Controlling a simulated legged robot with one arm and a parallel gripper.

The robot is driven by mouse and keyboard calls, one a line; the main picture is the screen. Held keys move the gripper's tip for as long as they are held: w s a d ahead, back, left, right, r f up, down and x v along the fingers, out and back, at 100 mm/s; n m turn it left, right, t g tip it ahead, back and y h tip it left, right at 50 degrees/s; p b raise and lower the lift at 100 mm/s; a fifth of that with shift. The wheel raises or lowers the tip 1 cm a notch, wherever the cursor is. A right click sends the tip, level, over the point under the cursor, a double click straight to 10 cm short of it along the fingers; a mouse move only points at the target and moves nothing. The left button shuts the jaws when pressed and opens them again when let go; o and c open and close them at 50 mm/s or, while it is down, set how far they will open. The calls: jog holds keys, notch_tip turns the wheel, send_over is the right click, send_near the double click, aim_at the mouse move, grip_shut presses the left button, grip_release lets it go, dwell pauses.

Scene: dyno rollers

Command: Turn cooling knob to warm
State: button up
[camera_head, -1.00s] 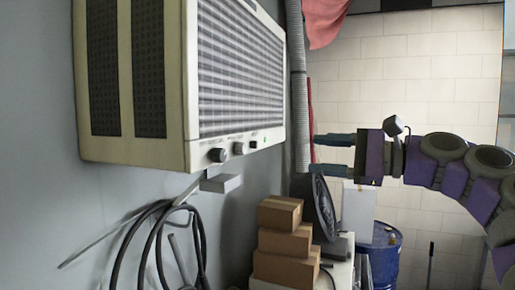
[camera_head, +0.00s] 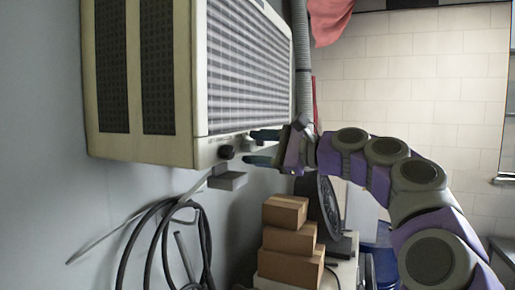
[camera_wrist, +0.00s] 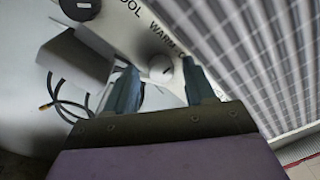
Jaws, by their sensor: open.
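A beige air-conditioner unit (camera_head: 150,148) hangs on the wall at the left, with a grey louvred grille on its front. A dark knob (camera_head: 226,152) shows on its lower strip in the head view. My gripper (camera_head: 249,147) is open in front of the panel, just right of that knob. In the wrist view, a round knob (camera_wrist: 160,69) sits between my two fingertips, beside the lettering "WARM". Contact with the fingers cannot be told. Another knob (camera_wrist: 80,8) is at the top left, near the lettering "OOL". My gripper hides the right-hand controls in the head view.
A grey bracket (camera_head: 228,180) sticks out below the unit, close to the gripper. Black hoses (camera_head: 150,240) hang on the wall. Stacked boxes (camera_head: 290,240), a fan (camera_head: 325,205) and a blue barrel (camera_head: 383,265) stand below. A grey pipe (camera_head: 303,70) runs beside the unit.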

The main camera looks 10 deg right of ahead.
jog(key=shift+a, duration=0.2)
jog(key=shift+d, duration=0.1)
jog(key=shift+c, duration=0.2)
jog(key=shift+d, duration=0.2)
jog(key=c, duration=0.3)
jog(key=shift+r, duration=0.1)
grip_shut()
